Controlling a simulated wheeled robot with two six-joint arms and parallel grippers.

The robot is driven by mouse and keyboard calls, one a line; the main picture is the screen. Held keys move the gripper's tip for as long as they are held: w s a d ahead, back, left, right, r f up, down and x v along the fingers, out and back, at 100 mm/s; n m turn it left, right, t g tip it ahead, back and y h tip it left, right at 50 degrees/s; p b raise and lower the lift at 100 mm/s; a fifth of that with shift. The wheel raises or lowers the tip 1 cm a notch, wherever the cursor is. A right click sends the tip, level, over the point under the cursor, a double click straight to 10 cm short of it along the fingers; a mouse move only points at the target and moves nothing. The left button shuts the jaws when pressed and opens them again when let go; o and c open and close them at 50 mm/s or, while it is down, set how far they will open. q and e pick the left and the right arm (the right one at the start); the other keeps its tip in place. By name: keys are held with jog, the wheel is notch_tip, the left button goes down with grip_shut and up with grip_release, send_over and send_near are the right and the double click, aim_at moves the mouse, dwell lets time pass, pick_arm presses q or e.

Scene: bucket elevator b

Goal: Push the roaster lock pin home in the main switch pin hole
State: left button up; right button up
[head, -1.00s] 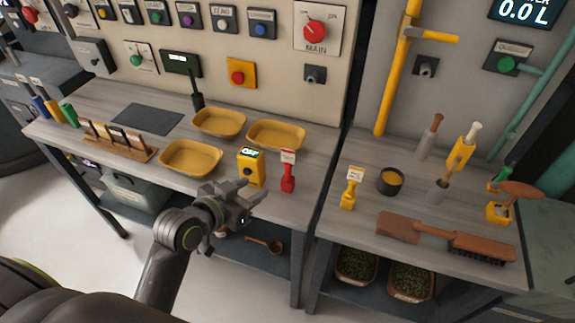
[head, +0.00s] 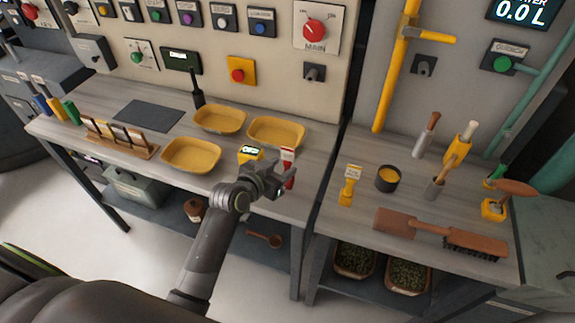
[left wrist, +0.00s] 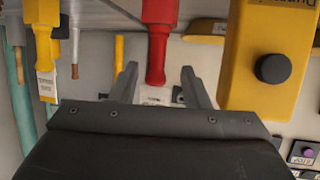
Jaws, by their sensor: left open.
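A red pin with a white tag (head: 288,155) stands at the front edge of the left bench, partly hidden behind my left gripper (head: 284,179). In the left wrist view the red pin (left wrist: 158,42) lies ahead, between the lines of the open fingers (left wrist: 158,72); I cannot tell whether they touch it. A yellow tagged pin (head: 351,186) stands on the right bench; the tags are too small to read. The red MAIN switch (head: 314,30) is on the wall panel, with a dark socket fitting (head: 314,73) below it. My right gripper is not in view.
A yellow box with a display (head: 250,152) stands just left of the red pin; it also shows in the left wrist view (left wrist: 268,40). Yellow trays (head: 276,133) lie behind. A dark cup (head: 388,179) and brushes (head: 478,246) are on the right bench.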

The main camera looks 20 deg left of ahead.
aim_at(285, 168)
pick_arm(q)
jog(key=shift+w+d+f+p, duration=0.2)
jog(key=shift+w+f+p, duration=0.1)
jog(key=shift+w, duration=0.1)
jog(key=shift+p+x, duration=0.5)
jog(key=shift+x, duration=1.55)
jog(key=shift+s+d+f, duration=0.1)
jog(key=shift+f, duration=0.05)
grip_shut()
